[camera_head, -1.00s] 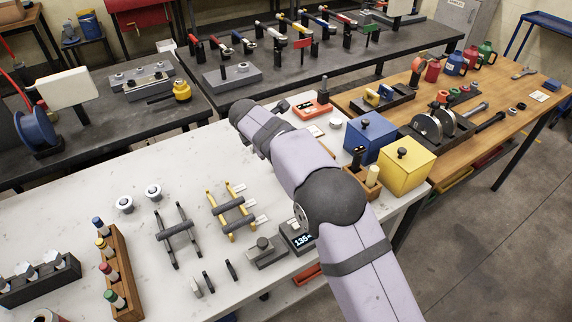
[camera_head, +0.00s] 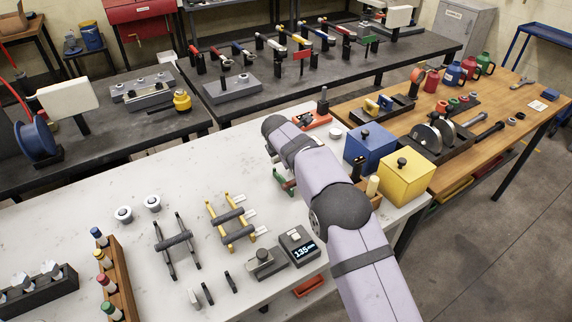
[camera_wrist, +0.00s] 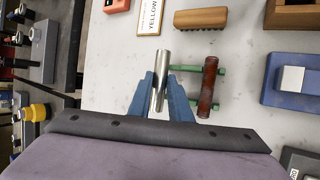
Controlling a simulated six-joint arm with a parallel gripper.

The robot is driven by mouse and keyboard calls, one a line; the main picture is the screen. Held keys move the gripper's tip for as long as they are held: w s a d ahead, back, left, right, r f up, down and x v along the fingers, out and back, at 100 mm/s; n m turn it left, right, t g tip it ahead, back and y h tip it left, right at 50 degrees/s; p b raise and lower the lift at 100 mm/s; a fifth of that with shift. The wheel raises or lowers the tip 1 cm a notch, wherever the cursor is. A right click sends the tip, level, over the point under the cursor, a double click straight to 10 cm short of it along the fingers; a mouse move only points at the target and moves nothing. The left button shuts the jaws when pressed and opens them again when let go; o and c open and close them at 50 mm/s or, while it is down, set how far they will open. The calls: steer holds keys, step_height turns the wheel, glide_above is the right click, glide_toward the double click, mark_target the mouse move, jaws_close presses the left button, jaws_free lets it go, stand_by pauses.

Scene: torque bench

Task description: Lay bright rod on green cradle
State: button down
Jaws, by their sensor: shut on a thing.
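The bright rod (camera_wrist: 162,72), a shiny silver cylinder, is held between the blue fingers of my gripper (camera_wrist: 161,80) in the wrist view. The green cradle (camera_wrist: 185,68) is just right of the rod; its thin green arms reach toward my gripper. A reddish-brown rod (camera_wrist: 208,86) lies across the cradle. The bright rod appears beside the brown rod, near the cradle arms' left ends; I cannot tell whether it touches them. In the head view part of the green cradle (camera_head: 284,181) shows left of my arm; my gripper and the bright rod are hidden there.
A yellow cradle (camera_head: 239,236) and a black cradle (camera_head: 169,257) hold dark rods on the left. A meter (camera_head: 299,246) reading 135 stands in front. A grooved wooden block (camera_wrist: 201,18) and a wooden box (camera_wrist: 292,16) are beyond the green cradle.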

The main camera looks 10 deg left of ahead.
steer(key=shift+f+p, duration=0.5)
steer(key=shift+f, duration=1.85)
steer(key=shift+f, duration=0.25)
steer(key=c, duration=1.6)
jaws_free()
steer(key=shift+f, duration=0.1)
steer(key=shift+c, duration=0.2)
steer(key=shift+r, duration=0.4)
steer(key=b+v, duration=0.3)
steer(key=v, duration=0.9)
steer(key=shift+f, duration=0.1)
